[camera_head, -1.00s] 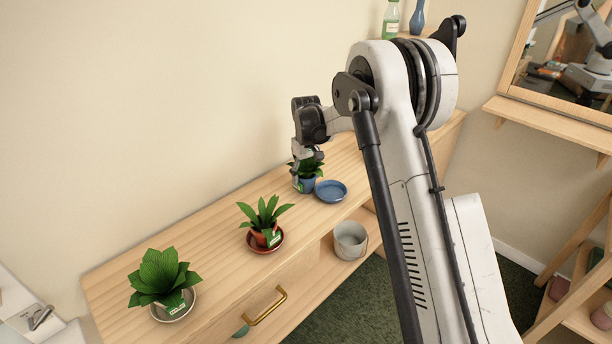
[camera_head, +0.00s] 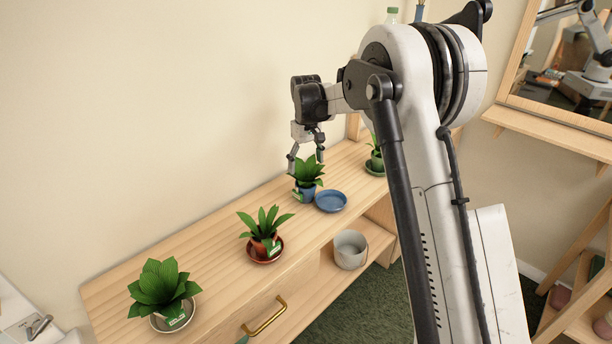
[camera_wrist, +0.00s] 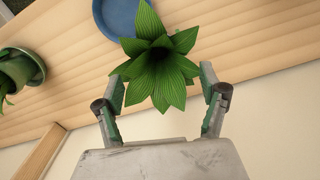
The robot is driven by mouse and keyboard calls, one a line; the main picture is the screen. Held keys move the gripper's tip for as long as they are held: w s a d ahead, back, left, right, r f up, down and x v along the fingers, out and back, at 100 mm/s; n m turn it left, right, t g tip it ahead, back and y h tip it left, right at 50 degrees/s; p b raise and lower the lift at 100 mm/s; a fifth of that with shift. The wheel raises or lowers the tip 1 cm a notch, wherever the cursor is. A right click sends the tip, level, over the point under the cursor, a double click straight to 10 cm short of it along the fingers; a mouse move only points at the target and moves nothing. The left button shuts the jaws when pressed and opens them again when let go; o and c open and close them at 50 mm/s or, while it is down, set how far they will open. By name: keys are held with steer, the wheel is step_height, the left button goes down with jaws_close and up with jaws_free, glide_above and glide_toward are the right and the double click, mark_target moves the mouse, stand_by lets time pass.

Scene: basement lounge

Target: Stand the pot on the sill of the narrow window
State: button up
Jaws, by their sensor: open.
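A blue pot (camera_head: 307,194) with a leafy green plant and a pale label stands upright on the long wooden cabinet top, just left of an empty blue saucer (camera_head: 331,203). My gripper (camera_head: 306,166) is open above this plant, its fingers pointing down. In the wrist view the plant's leaves (camera_wrist: 160,68) lie between the two spread fingers and hide the pot; the saucer's edge (camera_wrist: 112,18) shows beyond. I cannot make out a narrow window or its sill in these views.
A plant in a terracotta pot (camera_head: 268,246) and a leafy plant on a grey saucer (camera_head: 158,322) stand to the left. A green pot (camera_head: 377,160) stands behind to the right. A grey bucket (camera_head: 350,250) sits on the lower shelf. A framed mirror (camera_head: 530,75) hangs above a ledge (camera_head: 550,128).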

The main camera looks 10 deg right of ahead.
steer(key=shift+r, duration=1.6)
steer(key=s+d+r+m+t, duration=0.1)
steer(key=s+d+r+t, duration=0.1)
steer(key=s+r, duration=0.9)
steer(key=s+d+r+m+t, duration=0.1)
steer(key=s, duration=1)
steer(key=s+d+r+m+t, duration=0.1)
steer(key=s+d+r+t, duration=0.1)
steer(key=s, duration=1)
steer(key=shift+d+r+m, duration=0.15)
steer(key=shift+r+m, duration=0.1)
steer(key=shift+m, duration=0.05)
steer(key=shift+o, duration=0.3)
steer(key=s+f+m+t, duration=0.1)
steer(key=s+f, duration=0.4)
steer(key=s, duration=0.5)
steer(key=shift+s+d+t, duration=0.2)
steer(key=shift+d+t, duration=0.2)
steer(key=shift+t, duration=0.2)
steer(key=shift+f, duration=0.1)
steer(key=shift+w, duration=0.1)
